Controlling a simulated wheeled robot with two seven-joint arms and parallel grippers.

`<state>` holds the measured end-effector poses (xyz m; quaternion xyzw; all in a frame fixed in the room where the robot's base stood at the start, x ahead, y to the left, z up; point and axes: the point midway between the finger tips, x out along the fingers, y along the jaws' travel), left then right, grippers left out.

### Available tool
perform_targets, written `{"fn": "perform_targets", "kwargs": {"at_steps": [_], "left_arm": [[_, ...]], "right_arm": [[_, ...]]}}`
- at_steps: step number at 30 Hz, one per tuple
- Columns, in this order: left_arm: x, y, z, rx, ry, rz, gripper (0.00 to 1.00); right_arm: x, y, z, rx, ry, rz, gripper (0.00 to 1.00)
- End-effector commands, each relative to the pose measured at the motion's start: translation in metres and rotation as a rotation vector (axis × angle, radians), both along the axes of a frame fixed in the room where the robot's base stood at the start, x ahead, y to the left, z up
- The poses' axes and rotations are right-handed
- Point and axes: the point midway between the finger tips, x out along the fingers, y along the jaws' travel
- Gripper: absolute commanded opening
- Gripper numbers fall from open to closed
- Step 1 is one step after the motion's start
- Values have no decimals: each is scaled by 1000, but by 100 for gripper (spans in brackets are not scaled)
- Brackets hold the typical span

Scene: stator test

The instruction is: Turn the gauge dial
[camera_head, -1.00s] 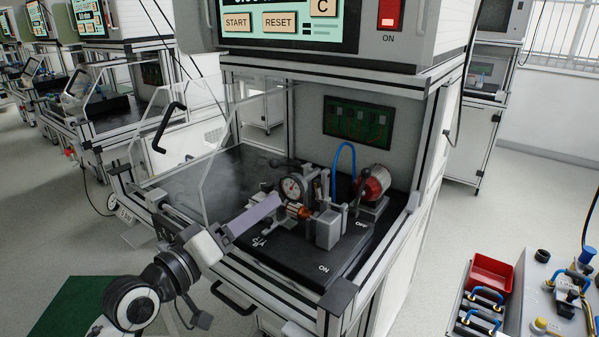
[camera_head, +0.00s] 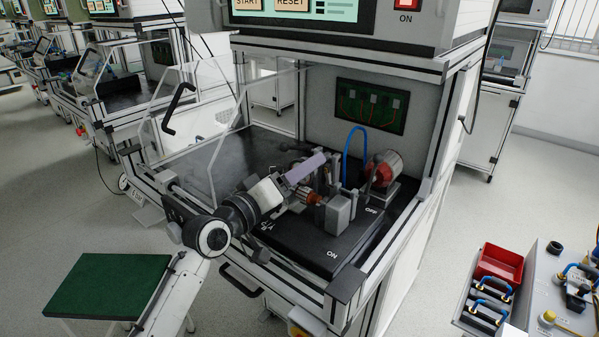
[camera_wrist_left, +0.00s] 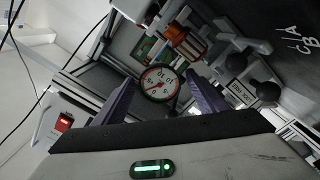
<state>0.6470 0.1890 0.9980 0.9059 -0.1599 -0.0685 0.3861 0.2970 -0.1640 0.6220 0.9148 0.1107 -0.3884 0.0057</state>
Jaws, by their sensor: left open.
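The gauge dial (camera_wrist_left: 159,84) is a round white face with a dark rim, red and black marks and a red needle. In the left wrist view it sits between the two purple fingers of my left gripper (camera_wrist_left: 160,92), which are open, one on each side. I cannot tell whether they touch its rim. In the head view my left gripper (camera_head: 310,166) reaches over the test fixture from the left, and its fingers hide the dial. A copper-coloured stator part (camera_head: 312,197) sits just below the fingers. My right gripper is not in view.
The black fixture base (camera_head: 312,238) carries ON and OFF labels. A grey block (camera_head: 339,214) and a red-ended cylinder (camera_head: 382,170) stand to the right. A clear, tilted cover (camera_head: 228,140) and its frame lie left. A green-topped stool (camera_head: 108,284) stands at lower left.

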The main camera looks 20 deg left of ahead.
Motion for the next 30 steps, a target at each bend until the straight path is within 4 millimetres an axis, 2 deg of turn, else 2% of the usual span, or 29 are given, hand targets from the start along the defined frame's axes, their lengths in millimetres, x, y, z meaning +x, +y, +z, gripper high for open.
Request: {"fn": "perform_targets", "kwargs": {"at_steps": [4,9,12,20,30], "left_arm": [[0,0,0,0,0,0,66],[0,0,0,0,0,0,37],[0,0,0,0,0,0,24],[-1,0,0,38,-14,0,24],[-1,1,1,233,-84,1,24]], "right_arm": [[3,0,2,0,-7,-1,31],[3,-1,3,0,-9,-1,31],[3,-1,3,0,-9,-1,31],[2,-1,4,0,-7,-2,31],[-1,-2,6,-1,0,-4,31]]}}
